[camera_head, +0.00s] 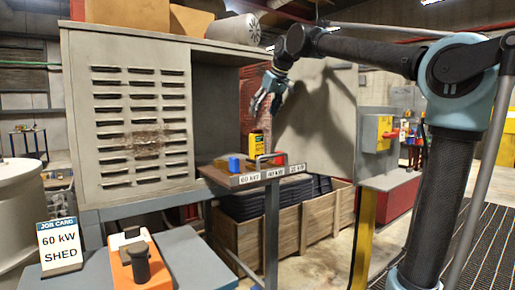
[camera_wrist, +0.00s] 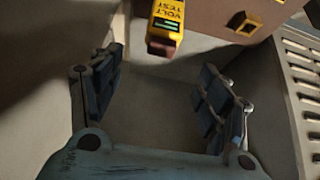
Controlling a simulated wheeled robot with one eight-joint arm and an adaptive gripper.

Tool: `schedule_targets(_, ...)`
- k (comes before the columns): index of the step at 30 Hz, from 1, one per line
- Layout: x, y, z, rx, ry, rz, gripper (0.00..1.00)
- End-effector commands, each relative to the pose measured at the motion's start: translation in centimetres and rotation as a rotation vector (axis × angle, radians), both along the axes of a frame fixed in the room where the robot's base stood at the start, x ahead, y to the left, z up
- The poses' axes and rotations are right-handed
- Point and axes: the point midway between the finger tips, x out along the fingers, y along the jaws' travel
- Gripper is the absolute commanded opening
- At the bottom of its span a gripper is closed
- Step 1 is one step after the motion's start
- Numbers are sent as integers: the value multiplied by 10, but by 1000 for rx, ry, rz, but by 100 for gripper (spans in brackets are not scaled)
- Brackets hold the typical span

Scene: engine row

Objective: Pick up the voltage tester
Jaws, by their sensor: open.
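The voltage tester (camera_head: 256,144) is a small yellow and black block standing upright at the back of a small shelf in the head view. In the wrist view the tester (camera_wrist: 166,26), marked "VOLT TEST", is at the top centre, partly cut off by the frame's edge. My gripper (camera_head: 264,104) is above the tester in the head view, with its fingers apart. In the wrist view my gripper (camera_wrist: 162,80) is open and empty, and the tester lies beyond its fingertips, apart from them.
A grey louvred cabinet (camera_head: 130,120) stands to the left. A wooden crate (camera_head: 317,220) is below. A card reading "60 kW SHED" (camera_head: 60,247) stands at lower left.

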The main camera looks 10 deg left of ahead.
Motion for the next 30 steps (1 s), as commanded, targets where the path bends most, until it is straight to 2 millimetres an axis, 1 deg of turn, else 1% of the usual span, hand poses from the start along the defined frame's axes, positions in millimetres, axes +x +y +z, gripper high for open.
schedule_targets(3,9,7,-19,0,0,-2,70)
schedule_targets(12,27,26,-63,-1,0,-5,70)
schedule_targets(16,33,33,-76,-1,1,-6,70)
schedule_targets(23,36,38,-87,-1,1,-6,70)
schedule_targets(30,43,49,-116,0,1,-5,70)
